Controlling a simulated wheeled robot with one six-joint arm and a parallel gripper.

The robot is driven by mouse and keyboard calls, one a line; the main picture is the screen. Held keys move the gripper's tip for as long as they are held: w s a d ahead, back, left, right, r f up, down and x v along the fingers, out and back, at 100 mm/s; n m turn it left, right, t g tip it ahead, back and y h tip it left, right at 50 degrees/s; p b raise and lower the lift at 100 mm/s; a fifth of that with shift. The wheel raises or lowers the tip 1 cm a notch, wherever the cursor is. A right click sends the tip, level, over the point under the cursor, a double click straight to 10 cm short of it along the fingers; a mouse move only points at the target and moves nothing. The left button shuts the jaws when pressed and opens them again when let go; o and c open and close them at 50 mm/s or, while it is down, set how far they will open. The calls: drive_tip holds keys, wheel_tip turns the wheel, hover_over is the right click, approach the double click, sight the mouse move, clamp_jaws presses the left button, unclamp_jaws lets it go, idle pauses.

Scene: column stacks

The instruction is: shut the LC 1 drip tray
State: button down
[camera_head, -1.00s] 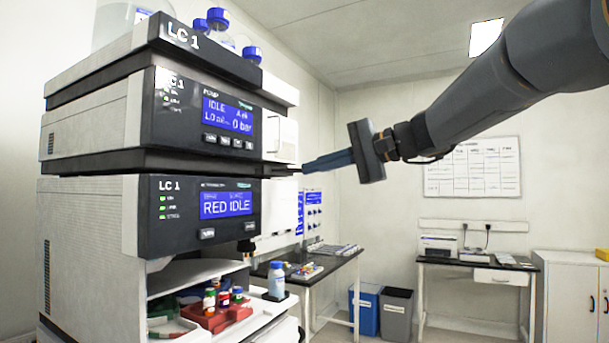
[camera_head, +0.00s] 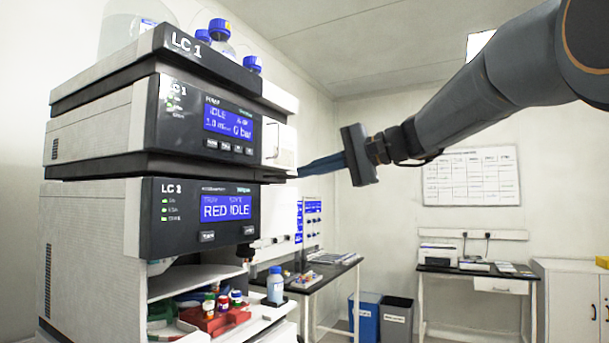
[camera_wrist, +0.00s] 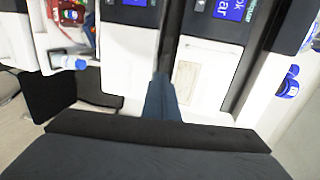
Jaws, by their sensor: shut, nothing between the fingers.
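The LC 1 stack shows on the left in the head view, with its pump module (camera_head: 208,125) above a module reading RED IDLE (camera_head: 200,215). The dark band between these modules looks like the drip tray (camera_head: 200,170). Its thin front edge sticks out to the right past the module fronts. My gripper (camera_head: 301,171) is shut and empty, its blue-grey fingers pointing left at that edge. In the wrist view the shut fingers (camera_wrist: 161,80) meet the end of the dark strip (camera_wrist: 171,35) between two white module faces. I cannot tell whether they touch it.
Bottles (camera_head: 219,30) with blue caps stand on top of the stack. Below, an open bay holds a red vial rack (camera_head: 213,318), with a blue-capped bottle (camera_head: 275,285) beside it. A bench (camera_head: 335,265) stands behind.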

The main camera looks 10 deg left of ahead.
drive_tip(key=b+v, duration=0.3)
drive_tip(key=v, duration=0.9)
drive_tip(key=shift+d, duration=0.15)
